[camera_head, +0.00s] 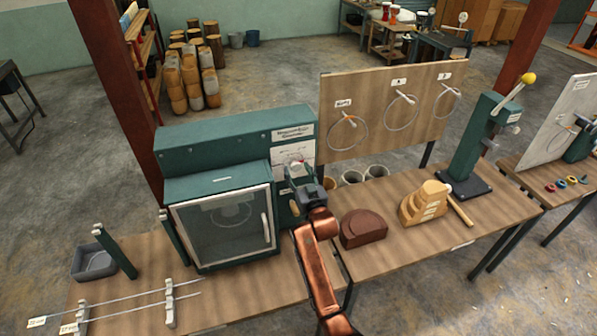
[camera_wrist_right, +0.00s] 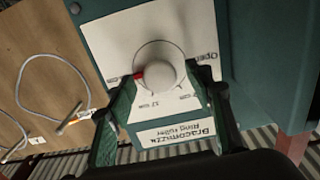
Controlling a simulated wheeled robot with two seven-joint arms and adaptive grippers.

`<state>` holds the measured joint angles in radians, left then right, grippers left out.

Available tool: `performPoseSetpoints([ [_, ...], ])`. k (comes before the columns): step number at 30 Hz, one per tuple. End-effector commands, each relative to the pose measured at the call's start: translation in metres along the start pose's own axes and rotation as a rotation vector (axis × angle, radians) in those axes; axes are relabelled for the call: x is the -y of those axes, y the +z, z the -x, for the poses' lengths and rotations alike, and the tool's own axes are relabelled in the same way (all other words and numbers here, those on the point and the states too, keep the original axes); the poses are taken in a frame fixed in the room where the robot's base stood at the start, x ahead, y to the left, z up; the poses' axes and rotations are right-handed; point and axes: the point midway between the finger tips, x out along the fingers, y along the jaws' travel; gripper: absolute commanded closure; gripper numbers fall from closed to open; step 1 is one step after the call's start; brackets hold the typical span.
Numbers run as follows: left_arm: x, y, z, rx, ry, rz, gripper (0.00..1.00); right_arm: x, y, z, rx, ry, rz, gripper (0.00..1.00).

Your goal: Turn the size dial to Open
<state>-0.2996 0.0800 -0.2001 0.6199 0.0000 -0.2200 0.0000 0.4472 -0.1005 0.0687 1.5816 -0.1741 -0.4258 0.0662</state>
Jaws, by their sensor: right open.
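The size dial is a pale round knob with a red mark (camera_wrist_right: 160,74) on a white printed plate (camera_wrist_right: 112,45). The wrist view shows the plate's lettering upside down. "Open" is at the upper right and cm marks lie below the knob. The red mark is on the knob's lower left, away from "Open". My right gripper (camera_wrist_right: 168,90) is open, with a finger on each side of the knob; I cannot tell whether they touch it. In the head view my right gripper (camera_head: 299,178) is in front of the green ring roller (camera_head: 235,145) and partly hides its dial. My left gripper is out of view.
The roller's glass door (camera_head: 225,225) is left of my right arm. A brown block (camera_head: 363,228) and stepped wooden block (camera_head: 425,203) stand right on the bench. A board with hanging rings (camera_head: 380,105) stands behind. Metal rods (camera_head: 135,303) lie at the left.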

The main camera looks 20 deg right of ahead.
Motion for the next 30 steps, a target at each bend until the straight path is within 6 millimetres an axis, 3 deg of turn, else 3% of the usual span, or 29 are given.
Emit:
performPoseSetpoints([
  [4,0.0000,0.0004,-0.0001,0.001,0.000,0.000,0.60,-0.0002,0.0002,0.0003,0.000,0.000,0.000,0.53],
  [22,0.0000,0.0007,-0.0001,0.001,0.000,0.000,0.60,-0.0004,0.0003,0.0006,0.001,0.000,0.000,0.94],
  [30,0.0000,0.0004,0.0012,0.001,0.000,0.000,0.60,-0.0008,0.0003,0.0005,0.001,0.001,0.029,0.94],
])
